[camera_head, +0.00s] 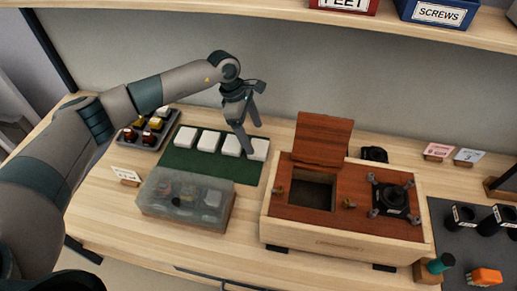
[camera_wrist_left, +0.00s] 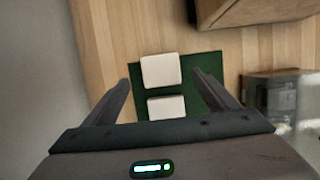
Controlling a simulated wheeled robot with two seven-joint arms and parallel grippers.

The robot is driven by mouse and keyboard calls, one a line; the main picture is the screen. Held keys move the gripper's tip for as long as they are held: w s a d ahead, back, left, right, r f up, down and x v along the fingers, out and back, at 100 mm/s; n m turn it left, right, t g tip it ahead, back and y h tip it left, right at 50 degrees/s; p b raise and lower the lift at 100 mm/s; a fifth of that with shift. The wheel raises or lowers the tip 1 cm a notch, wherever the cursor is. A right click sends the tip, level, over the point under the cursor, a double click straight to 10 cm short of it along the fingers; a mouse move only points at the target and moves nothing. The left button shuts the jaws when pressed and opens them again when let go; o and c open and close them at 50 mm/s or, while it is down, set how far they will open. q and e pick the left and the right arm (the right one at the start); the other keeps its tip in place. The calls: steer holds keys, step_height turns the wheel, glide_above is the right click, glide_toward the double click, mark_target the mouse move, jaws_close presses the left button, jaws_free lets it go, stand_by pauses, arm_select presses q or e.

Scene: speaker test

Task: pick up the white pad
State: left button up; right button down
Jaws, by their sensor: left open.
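Several white pads lie in a row on a green mat (camera_head: 215,167) on the table. The rightmost white pad (camera_head: 258,150) is beside and partly behind one finger of my left gripper (camera_head: 252,138). In the left wrist view this pad (camera_wrist_left: 161,70) appears between the two open fingers of the gripper (camera_wrist_left: 161,80), with a second white pad (camera_wrist_left: 166,107) closer to the palm and partly hidden by it. My left gripper is open and empty, pointing down at the mat's right end. Whether a finger touches a pad is unclear. My right gripper is not in view.
A wooden box (camera_head: 345,240) with a raised reddish lid (camera_head: 323,140) stands right of the mat. A translucent container (camera_head: 180,205) sits in front of it. A grey tray (camera_head: 150,138) of small parts is at left. A shelf (camera_head: 490,30) with bins overhangs the back.

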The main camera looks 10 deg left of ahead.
mark_target(258, 147)
arm_select(q)
steer(key=shift+s+d+f+p, duration=0.1)
steer(key=shift+d+f+p, duration=0.15)
steer(key=shift+f+p, duration=0.5)
steer(key=p+x, duration=0.1)
steer(key=x, duration=0.1)
steer(key=shift+d+f, duration=0.15)
steer(key=shift+f, duration=0.6)
steer(key=c, duration=1.1)
